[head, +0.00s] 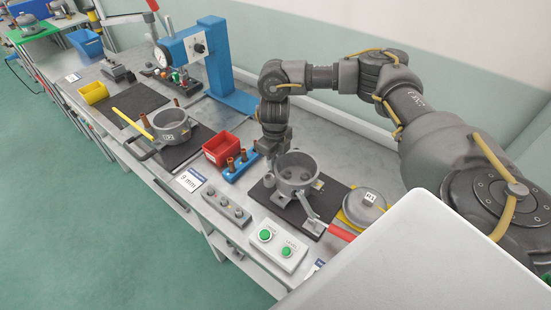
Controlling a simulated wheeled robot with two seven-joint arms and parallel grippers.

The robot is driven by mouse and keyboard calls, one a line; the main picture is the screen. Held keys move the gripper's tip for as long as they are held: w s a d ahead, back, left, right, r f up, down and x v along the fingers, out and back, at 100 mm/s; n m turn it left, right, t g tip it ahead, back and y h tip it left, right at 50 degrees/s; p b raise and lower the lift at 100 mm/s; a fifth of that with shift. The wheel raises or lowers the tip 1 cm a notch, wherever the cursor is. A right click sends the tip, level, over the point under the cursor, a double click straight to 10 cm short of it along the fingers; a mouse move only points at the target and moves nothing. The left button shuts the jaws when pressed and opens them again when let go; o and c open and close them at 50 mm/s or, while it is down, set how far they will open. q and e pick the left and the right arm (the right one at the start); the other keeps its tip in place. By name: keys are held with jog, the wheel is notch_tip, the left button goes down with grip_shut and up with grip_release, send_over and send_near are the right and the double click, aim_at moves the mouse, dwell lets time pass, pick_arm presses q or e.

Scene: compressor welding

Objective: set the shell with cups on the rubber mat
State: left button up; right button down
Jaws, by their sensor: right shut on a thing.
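A grey cylindrical shell (297,183) is at the dark rubber mat (262,192) in the middle right of the head view. Its open top shows small dark round shapes inside, likely the cups. My right gripper (277,158) points down at the shell's back left rim and is shut on it. The shell looks upright on or just over the mat; I cannot tell whether it touches. A metal clamp with a red handle (341,232) is at the shell's front. My left gripper is not in view.
A second shell (172,127) stands on another dark mat to the left. A blue rack (238,170) with copper pieces and a red bin (221,148) are left of my gripper. A round grey lid (364,208) lies right. A green-button box (277,243) is in front.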

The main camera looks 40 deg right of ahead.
jog(key=shift+r+p, duration=1.5)
jog(key=shift+r, duration=0.75)
